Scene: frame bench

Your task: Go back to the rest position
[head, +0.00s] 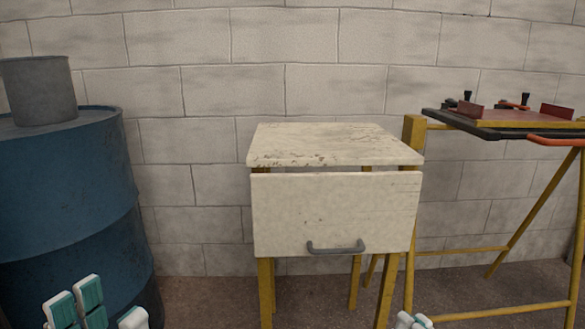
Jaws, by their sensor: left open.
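My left gripper (104,309) shows at the bottom left edge, in front of the blue drum. Its white fingers with teal pads stand apart, open, with nothing between them. Only a small white tip of my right gripper (412,321) shows at the bottom edge, below and in front of the small cabinet's right legs. The rest of it is out of the picture, so I cannot tell whether it is open or shut.
A worn white cabinet (330,210) with a grey drawer handle (335,248) stands in the middle on yellow legs. A blue drum (65,190) carrying a grey bucket (38,92) stands left. A yellow-framed bench (413,135) holding a red-and-black fixture (515,118) stands right.

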